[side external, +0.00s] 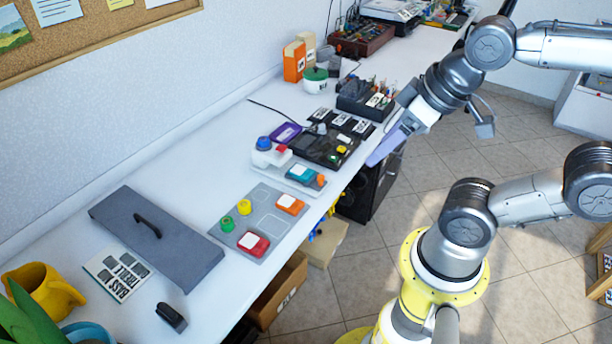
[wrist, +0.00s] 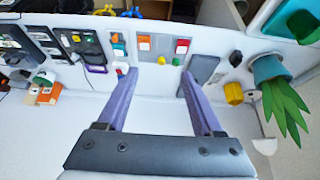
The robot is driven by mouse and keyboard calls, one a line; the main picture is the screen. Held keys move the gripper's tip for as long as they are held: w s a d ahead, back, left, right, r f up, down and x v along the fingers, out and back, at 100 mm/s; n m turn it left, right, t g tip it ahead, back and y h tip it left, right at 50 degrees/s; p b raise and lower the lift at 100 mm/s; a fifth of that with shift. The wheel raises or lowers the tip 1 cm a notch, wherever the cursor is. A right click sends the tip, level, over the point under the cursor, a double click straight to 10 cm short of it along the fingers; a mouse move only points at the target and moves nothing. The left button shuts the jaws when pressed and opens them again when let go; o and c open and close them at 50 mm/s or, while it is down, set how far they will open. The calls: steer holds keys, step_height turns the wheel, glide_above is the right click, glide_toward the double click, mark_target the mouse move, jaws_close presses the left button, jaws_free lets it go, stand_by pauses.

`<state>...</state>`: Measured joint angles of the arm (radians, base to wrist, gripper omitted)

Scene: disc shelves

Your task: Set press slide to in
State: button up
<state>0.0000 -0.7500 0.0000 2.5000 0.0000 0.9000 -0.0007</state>
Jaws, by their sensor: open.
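A small white press-like unit (side external: 272,158) with a blue knob and a red part stands on the bench. In front of it is a grey base with a teal block (side external: 300,174) that has a white top and an orange end. I take these as the press and its slide, but cannot tell which part slides. The teal part also shows in the wrist view (wrist: 118,37), left of my fingers. My gripper (side external: 374,162) has long purple fingers, open and empty, out past the bench's front edge. In the wrist view the fingers (wrist: 158,76) stand wide apart.
A grey tray (side external: 262,227) with green and yellow round pieces and orange and red blocks is beside the press. A grey board (side external: 180,250) with a handle lies left. A black tray (side external: 310,154) and a purple dish (side external: 286,133) sit behind. Bare bench runs along the wall.

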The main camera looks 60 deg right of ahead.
steer(key=shift+w+r+t, duration=0.3)
steer(key=shift+w+r, duration=0.7)
steer(key=shift+r, duration=0.1)
steer(key=shift+c, duration=0.5)
steer(key=m+g, duration=0.4)
steer(key=g, duration=0.2)
glide_above(321, 176)
step_height(321, 176, down, 18)
step_height(321, 176, down, 14)
steer(key=shift+s+r, duration=0.1)
jaws_close()
steer(key=shift+r, duration=0.1)
